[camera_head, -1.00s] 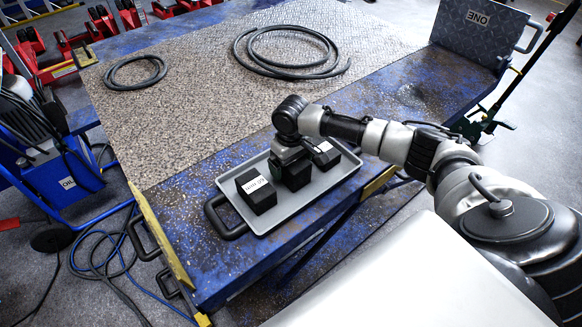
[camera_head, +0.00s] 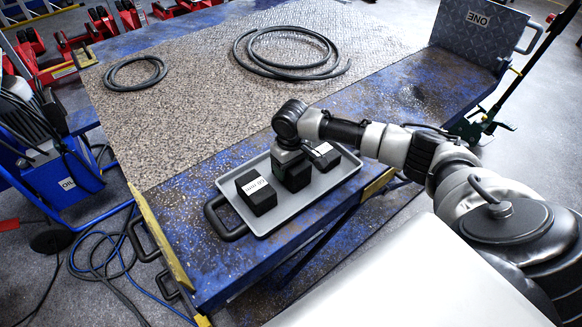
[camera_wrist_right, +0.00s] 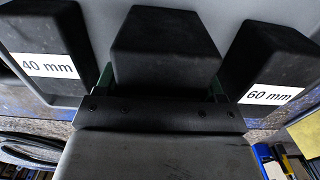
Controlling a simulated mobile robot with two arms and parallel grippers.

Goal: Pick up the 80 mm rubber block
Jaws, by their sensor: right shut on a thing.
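Three black rubber blocks stand in a grey tray (camera_head: 287,222). The middle block (camera_head: 295,178) is between the fingers of my right gripper (camera_head: 290,160), which is shut on it from above. In the right wrist view this block (camera_wrist_right: 165,50) sits between the two fingertips (camera_wrist_right: 163,92), and no size label shows on it. The 60 mm block (camera_head: 257,193) is on its left in the head view, and the 40 mm block (camera_head: 325,158) is on its right. The wrist view shows the 40 mm label (camera_wrist_right: 48,65) and the 60 mm label (camera_wrist_right: 270,94). My left gripper is not in view.
The tray stands on a worn blue lift table (camera_head: 400,105) near its front edge. Two black hose coils (camera_head: 290,70) lie on the table's textured mat (camera_head: 190,110). Both neighbouring blocks stand close to my right gripper. A black handle (camera_head: 222,220) is beside the tray.

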